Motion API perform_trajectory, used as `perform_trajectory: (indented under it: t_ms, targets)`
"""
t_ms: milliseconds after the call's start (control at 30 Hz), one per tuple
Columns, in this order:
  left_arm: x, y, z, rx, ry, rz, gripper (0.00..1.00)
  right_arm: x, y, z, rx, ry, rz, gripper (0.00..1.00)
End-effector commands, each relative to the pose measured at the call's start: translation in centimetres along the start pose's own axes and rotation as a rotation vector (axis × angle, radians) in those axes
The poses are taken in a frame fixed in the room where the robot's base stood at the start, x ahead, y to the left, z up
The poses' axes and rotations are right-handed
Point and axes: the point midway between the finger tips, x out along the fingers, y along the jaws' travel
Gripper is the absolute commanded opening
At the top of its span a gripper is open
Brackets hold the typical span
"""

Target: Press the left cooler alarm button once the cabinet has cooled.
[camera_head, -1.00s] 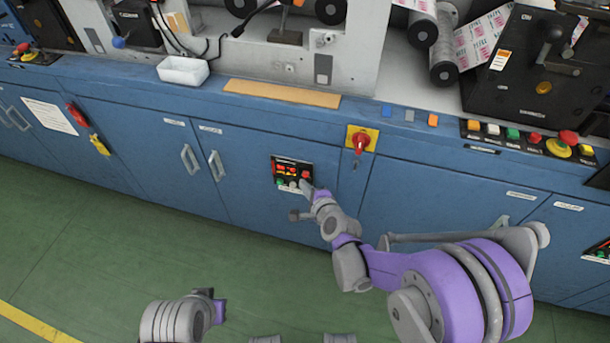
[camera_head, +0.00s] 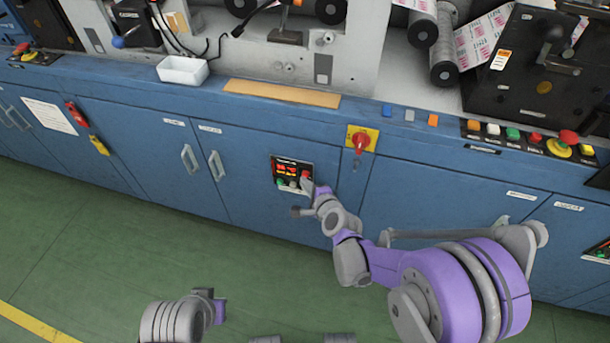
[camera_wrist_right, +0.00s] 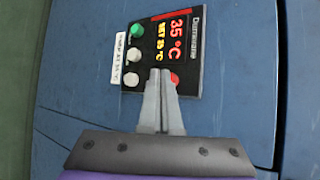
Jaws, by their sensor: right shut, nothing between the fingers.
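The left cooler panel (camera_head: 280,168) is a small black controller on a blue cabinet door. In the right wrist view it appears turned sideways, with its display (camera_wrist_right: 173,36) showing a red 35 °C and a yellow set line. A red button (camera_wrist_right: 175,79) sits beside the display. A green button (camera_wrist_right: 137,31) and two white buttons (camera_wrist_right: 132,66) form a row. My right gripper (camera_head: 306,186) is shut and empty at the panel. Its fingertips (camera_wrist_right: 160,72) partly cover the panel next to the red button; I cannot tell whether they touch it. My left gripper's fingers do not show.
A red rotary switch on a yellow plate (camera_head: 361,140) sits right of the panel. Door handles (camera_head: 217,164) stick out to its left. A second panel (camera_head: 599,251) shows at the right edge. Green floor (camera_head: 90,250) in front is clear.

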Motion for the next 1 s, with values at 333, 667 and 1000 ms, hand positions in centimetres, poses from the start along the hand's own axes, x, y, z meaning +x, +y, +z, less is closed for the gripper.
perform_trajectory:
  t_ms: [333, 667, 1000]
  targets:
    - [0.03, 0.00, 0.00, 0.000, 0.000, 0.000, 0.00, 0.30, -0.21, -0.23, 0.000, 0.000, 0.000, 0.00]
    - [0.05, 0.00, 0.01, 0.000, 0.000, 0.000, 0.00, 0.58, -0.42, -0.45, -0.001, 0.001, 0.000, 0.00]
    - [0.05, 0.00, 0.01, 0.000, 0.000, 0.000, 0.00, 0.58, -0.43, -0.46, -0.001, 0.001, 0.000, 0.00]
